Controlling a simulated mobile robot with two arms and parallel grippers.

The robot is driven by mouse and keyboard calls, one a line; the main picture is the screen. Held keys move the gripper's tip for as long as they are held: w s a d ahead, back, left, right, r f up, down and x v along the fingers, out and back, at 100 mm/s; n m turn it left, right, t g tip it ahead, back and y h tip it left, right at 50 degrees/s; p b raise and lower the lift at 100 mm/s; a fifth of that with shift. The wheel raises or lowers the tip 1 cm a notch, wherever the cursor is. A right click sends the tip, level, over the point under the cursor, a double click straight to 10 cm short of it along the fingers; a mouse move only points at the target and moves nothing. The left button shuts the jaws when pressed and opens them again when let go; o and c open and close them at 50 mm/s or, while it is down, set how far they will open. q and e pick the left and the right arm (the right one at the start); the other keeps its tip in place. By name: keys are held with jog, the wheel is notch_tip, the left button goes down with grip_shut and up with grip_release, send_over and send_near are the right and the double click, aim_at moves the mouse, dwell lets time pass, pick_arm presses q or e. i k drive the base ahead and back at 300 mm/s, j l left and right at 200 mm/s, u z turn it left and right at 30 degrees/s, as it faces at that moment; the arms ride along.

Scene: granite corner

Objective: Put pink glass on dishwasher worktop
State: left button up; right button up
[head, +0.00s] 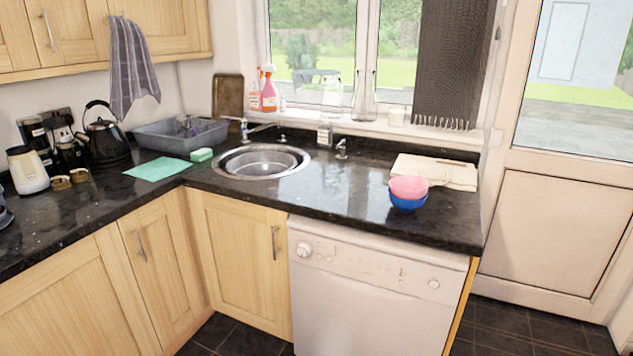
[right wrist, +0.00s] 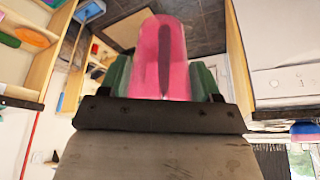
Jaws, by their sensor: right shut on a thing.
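The pink glass (right wrist: 162,62) is between the green-padded fingers of my right gripper (right wrist: 163,80) in the right wrist view. The gripper is shut on it, and the glass extends beyond the fingertips. The dishwasher (head: 372,290) is white and stands under the black worktop (head: 335,200) at the right end of the counter in the head view. A pink bowl (head: 408,186) sits in a blue bowl (head: 407,203) on that worktop. Neither gripper shows in the head view, and my left gripper is in neither view.
A wooden board (head: 455,175) lies behind the bowls. The round sink (head: 262,162) is left of the dishwasher worktop. The worktop between sink and bowls is clear. In the right wrist view, an open drawer or shelf (right wrist: 22,55) with colored items is at left.

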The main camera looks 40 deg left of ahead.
aim_at(349, 195)
jog(key=i+j, duration=0.1)
jog(key=j, duration=0.3)
jog(key=i+j+u, duration=0.1)
jog(key=j, duration=0.3)
jog(key=i+j, duration=0.1)
jog(key=j, duration=0.3)
jog(key=i+j+u, duration=0.1)
jog(key=j, duration=0.3)
jog(key=i+j, duration=0.1)
jog(key=j, duration=0.25)
jog(key=i+j+u, duration=0.1)
jog(key=j, duration=0.3)
jog(key=i+j, duration=0.15)
jog(key=j, duration=0.2)
